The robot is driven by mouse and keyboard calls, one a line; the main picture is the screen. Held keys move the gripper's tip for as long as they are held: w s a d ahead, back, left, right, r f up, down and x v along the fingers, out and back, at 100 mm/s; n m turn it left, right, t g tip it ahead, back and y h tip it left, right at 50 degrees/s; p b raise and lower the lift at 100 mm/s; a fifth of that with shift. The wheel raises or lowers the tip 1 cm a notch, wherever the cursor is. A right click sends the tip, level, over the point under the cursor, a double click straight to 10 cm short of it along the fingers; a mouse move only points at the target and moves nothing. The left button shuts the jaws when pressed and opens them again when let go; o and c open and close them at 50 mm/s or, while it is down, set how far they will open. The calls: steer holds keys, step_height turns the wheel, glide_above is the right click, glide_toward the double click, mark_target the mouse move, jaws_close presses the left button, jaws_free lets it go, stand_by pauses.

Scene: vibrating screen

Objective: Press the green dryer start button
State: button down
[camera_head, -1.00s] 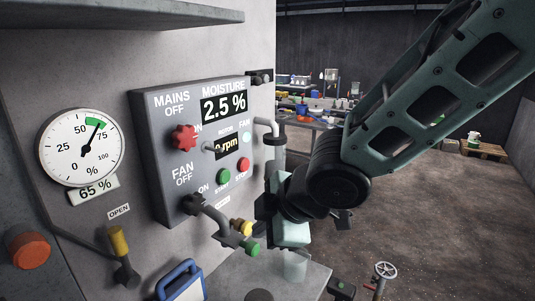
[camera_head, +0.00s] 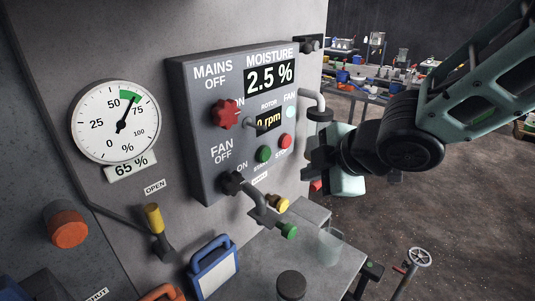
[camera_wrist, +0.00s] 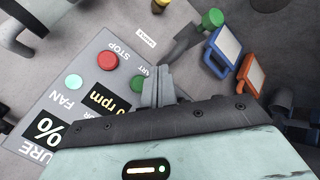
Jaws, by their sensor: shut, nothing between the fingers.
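The green start button (camera_head: 264,154) is on the lower part of the grey control panel (camera_head: 190,120), left of the red stop button (camera_head: 285,141). In the wrist view the green button (camera_wrist: 138,82) shows just left of my finger tips, partly close to their edge, and the red button (camera_wrist: 73,81) is farther left. My gripper (camera_head: 306,165) is at the panel's right edge in the head view, to the right of the green button and slightly lower. Its fingers (camera_wrist: 158,88) are shut and empty. I cannot tell their exact distance from the panel.
A red mains knob (camera_head: 225,114) and a dark fan knob (camera_head: 232,183) stick out from the panel. A pipe with a green end (camera_head: 289,231) and a yellow cap (camera_head: 278,204) project below it. A blue-framed item (camera_head: 214,267) stands lower down.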

mark_target(267, 160)
steer(key=w+a+p, duration=0.1)
steer(key=w+a, duration=0.3)
steer(key=a, duration=0.1)
steer(key=shift+w+a, duration=0.2)
steer(key=shift+a, duration=0.15)
stand_by(1.9)
steer(key=shift+w+a, duration=0.25)
steer(key=shift+a, duration=0.05)
steer(key=shift+w+a+p, duration=0.3)
steer(key=shift+a+p, duration=0.05)
steer(key=shift+a, duration=0.05)
stand_by(0.8)
stand_by(0.3)
steer(key=shift+s+d+b, duration=0.4)
steer(key=shift+s+d, duration=0.15)
steer(key=shift+d, duration=0.15)
steer(key=shift+s+d+b, duration=0.35)
steer(key=shift+s+d, duration=0.45)
steer(key=shift+d, duration=0.2)
steer(key=shift+s+d+b, duration=0.3)
steer(key=shift+s+d, duration=0.45)
steer(key=shift+d, duration=0.25)
steer(key=shift+f, duration=0.1)
